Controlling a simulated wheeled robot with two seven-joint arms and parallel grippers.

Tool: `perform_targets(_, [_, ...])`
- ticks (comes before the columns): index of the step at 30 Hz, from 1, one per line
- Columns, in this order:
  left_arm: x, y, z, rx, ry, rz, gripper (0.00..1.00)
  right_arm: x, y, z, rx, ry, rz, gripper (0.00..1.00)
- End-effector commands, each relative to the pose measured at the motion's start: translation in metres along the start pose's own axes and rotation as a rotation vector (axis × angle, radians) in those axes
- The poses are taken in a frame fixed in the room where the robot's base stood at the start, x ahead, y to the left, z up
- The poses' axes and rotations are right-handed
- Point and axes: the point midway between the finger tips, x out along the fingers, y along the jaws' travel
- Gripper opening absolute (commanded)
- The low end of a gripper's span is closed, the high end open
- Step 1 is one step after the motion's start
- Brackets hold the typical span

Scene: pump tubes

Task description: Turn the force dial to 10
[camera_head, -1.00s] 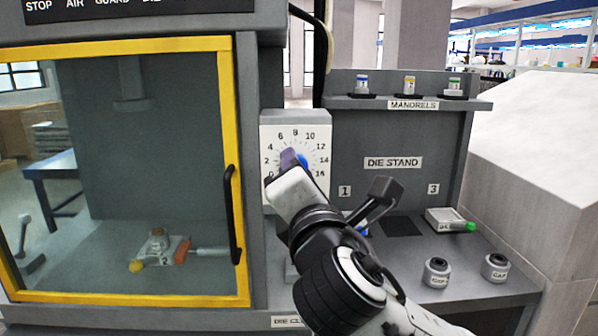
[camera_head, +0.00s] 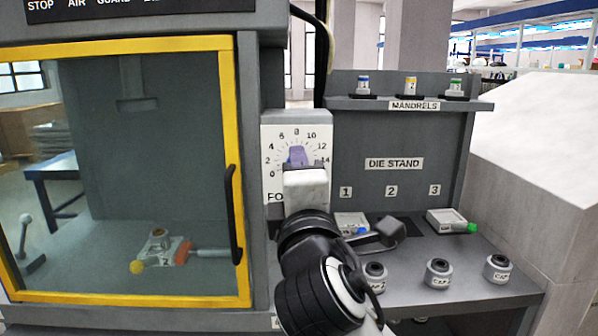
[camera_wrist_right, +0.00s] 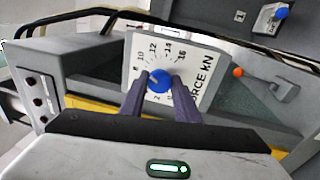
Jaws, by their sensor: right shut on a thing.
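The force dial (camera_head: 270,183) is a white plate on the front of the grey machine, with numbers from 0 up to 16 in an arc. In the right wrist view the white dial plate (camera_wrist_right: 193,70) shows tilted, with its blue round knob (camera_wrist_right: 159,83) in the middle. My right gripper (camera_wrist_right: 158,82) has its purple fingers on both sides of the knob, shut on it. In the head view the right gripper (camera_head: 298,156) covers the knob. I cannot read which number the knob points to. My left gripper is not in view.
A yellow-framed door (camera_head: 228,120) with a black handle stands left of the dial. On the right, the die stand (camera_head: 436,280) holds several grey cylinders and flat blocks. A shelf (camera_head: 385,102) above it bears three small mandrels.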

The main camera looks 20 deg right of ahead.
Motion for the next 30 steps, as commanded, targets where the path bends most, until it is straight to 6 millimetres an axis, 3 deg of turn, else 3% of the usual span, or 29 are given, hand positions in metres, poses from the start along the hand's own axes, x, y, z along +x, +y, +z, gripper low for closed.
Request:
perform_targets(10, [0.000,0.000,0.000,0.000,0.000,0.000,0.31,0.000,0.003,0.000,0.004,0.000,0.006,0.07])
perform_targets(11, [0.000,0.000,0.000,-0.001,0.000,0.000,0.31,0.000,0.003,0.000,0.004,0.000,0.006,0.31])
perform_targets(14, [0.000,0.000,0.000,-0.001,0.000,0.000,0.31,0.000,0.002,0.000,0.003,0.000,0.005,0.47])
perform_targets(24, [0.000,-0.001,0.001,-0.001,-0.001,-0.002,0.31,-0.003,0.001,0.000,0.003,0.001,0.002,0.47])
perform_targets(30, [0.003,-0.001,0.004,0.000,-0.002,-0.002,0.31,-0.032,0.000,-0.001,0.006,0.005,0.002,0.47])
